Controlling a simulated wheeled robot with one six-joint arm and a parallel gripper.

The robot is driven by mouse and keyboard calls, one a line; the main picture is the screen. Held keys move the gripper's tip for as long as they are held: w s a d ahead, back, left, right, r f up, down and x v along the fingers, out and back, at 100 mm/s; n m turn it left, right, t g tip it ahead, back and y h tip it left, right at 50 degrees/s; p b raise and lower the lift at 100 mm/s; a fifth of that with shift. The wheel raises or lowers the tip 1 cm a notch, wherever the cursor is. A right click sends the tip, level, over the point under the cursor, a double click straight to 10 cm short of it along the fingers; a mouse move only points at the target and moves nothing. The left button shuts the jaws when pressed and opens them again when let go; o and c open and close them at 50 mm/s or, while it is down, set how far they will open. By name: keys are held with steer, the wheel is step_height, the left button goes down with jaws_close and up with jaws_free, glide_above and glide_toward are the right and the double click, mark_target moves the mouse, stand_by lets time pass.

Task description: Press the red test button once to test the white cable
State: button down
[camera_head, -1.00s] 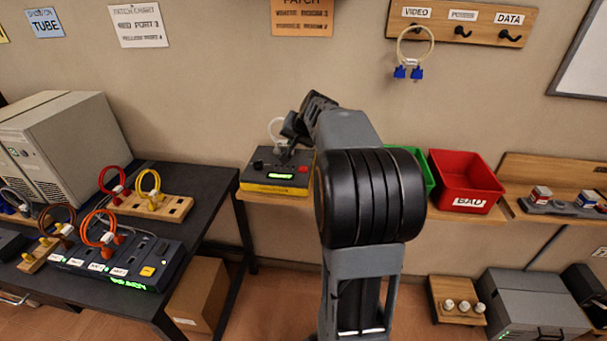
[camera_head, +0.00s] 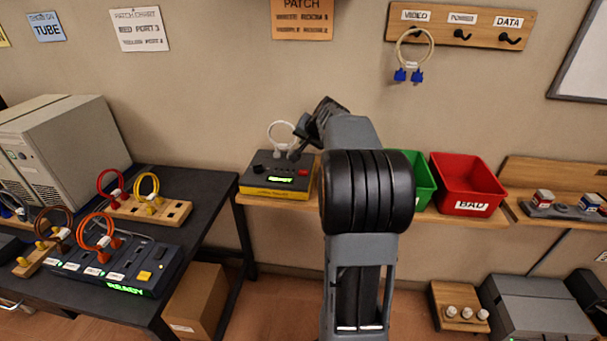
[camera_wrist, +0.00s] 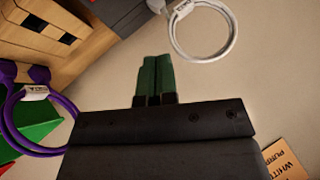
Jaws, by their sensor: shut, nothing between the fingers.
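The tester is a dark box with a yellow base (camera_head: 275,191) on the wooden shelf. A green display (camera_head: 281,179) is lit on its front; its text is too small to read. The red button (camera_head: 303,172) is at the right of its top. The white cable (camera_head: 283,124) stands looped at its back; the loop also shows in the wrist view (camera_wrist: 232,38). My gripper (camera_wrist: 157,58) is shut and empty, with green fingers pressed together. In the head view it is above the tester's back right, partly hidden by my arm, apart from the red button.
A green bin (camera_head: 424,182) and a red bin (camera_head: 467,174) stand right of my arm. The black table (camera_head: 205,195) at left holds a panel lit READY and several coloured cables. A cable with blue plugs (camera_head: 408,74) hangs on the wall rack. A purple cable (camera_wrist: 12,125) shows in the wrist view.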

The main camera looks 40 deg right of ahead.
mark_target(305, 172)
steer(key=shift+f+b, duration=3.05)
steer(key=shift+f, duration=0.95)
steer(key=shift+f, duration=0.15)
steer(key=shift+f+b, duration=0.25)
steer(key=shift+b, duration=0.2)
steer(key=shift+f+b, duration=0.4)
steer(key=shift+b, duration=0.05)
steer(key=shift+r, duration=0.15)
steer(key=shift+r+p, duration=0.65)
steer(key=shift+r, duration=0.05)
steer(key=shift+r, duration=0.1)
step_height(305, 172, up, 5)
steer(key=p, duration=0.4)
